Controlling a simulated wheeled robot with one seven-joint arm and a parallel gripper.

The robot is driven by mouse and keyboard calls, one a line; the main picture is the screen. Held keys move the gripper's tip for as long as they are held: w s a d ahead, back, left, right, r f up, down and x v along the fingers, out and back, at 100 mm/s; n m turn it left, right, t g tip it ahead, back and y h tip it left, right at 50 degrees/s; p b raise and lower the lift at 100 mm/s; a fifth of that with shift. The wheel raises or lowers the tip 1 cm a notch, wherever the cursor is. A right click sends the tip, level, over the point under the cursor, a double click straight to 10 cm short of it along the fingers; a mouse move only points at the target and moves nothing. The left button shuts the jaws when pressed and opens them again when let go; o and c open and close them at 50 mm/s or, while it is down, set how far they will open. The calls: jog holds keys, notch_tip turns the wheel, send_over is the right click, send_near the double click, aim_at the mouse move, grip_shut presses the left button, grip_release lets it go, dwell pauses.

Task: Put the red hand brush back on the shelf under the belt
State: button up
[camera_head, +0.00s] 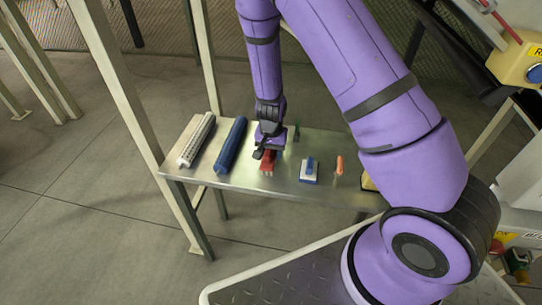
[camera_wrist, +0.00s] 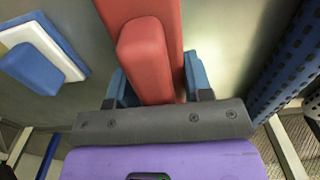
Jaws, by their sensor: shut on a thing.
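The red hand brush (camera_head: 267,161) is at the metal shelf (camera_head: 225,181), between the blue roller and the blue-and-white brush. My gripper (camera_head: 268,149) reaches down onto it from above and is shut on it. In the wrist view the red brush (camera_wrist: 147,60) runs up between the two blue fingertips (camera_wrist: 158,82), one on each side. I cannot tell whether the brush rests on the shelf or is held just above it. Part of the brush is hidden by my gripper.
A white roller (camera_head: 197,140) and a blue roller (camera_head: 231,145) lie to the left. A blue-and-white brush (camera_head: 309,170) and an orange-handled thing (camera_head: 340,165) lie to the right. A frame post (camera_head: 128,110) stands at the shelf's left end. My arm covers the right end.

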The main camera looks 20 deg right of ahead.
jog(key=shift+f, duration=0.95)
jog(key=o, duration=1.2)
jog(key=shift+r, duration=0.1)
notch_tip(320, 180, up, 12)
jog(key=shift+f, duration=0.1)
